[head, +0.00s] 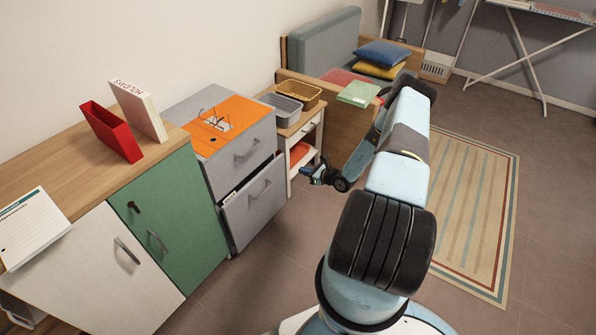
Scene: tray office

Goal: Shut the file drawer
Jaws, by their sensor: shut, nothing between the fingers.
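The grey file cabinet (208,174) stands against the wall between the green cupboard and the small side table. Its upper drawer (247,145) sits flush. Its lower drawer (252,212) stands out a little, with a dark gap and a white label along its top edge and a bar handle on its front. My gripper (309,172) is shut and empty. It is to the right of the lower drawer, in front of the side table, apart from the drawer's handle.
An orange folder (228,118) with glasses lies on the cabinet. The side table (308,124) holds a grey basket (284,111) and a yellow basket (300,94). A sofa (326,48) stands behind. The green cupboard (180,215) is left. Floor in front of the cabinet is clear.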

